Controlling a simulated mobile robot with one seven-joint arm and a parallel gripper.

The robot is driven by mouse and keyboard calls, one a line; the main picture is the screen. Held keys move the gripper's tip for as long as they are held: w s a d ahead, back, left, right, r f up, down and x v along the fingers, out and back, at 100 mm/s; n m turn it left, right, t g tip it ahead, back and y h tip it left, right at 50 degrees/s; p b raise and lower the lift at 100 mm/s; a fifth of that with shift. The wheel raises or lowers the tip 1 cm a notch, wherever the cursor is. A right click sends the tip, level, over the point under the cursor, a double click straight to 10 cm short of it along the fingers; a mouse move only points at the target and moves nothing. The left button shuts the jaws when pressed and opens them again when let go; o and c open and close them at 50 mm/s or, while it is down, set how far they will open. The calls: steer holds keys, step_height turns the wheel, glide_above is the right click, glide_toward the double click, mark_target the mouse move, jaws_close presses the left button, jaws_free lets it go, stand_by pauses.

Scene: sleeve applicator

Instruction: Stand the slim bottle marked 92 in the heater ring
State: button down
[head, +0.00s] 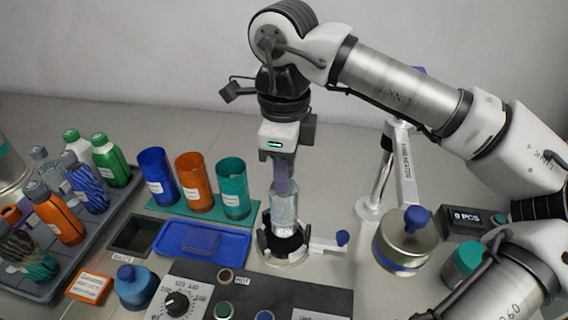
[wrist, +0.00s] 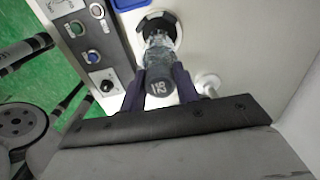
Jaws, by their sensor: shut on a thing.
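My gripper (head: 281,182) is shut on a slim clear bottle (head: 284,210), which hangs upright below it. In the wrist view the fingers (wrist: 159,83) sit on either side of the bottle's dark cap (wrist: 160,88), whose pale number looks like 92 but is small. The heater ring (head: 286,252), a pale base with dark prongs around a black middle, is directly under the bottle. It also shows in the wrist view (wrist: 172,20) beyond the bottle's base. The bottle's lower end overlaps the ring's opening; I cannot tell whether it touches the bottom.
A control box (head: 245,290) stands in front. A blue tray (head: 202,240) and three coloured sleeves (head: 195,183) are left, beside a rack of bottles (head: 125,205). A lidded metal pot (head: 404,247) is right.

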steer(key=shift+f+b, duration=1.9)
steer(key=shift+f, duration=0.4)
steer(key=shift+c, duration=2.4)
jaws_free()
steer(key=shift+r, duration=0.15)
steer(key=shift+r+p, duration=3)
steer(key=shift+r, duration=1.4)
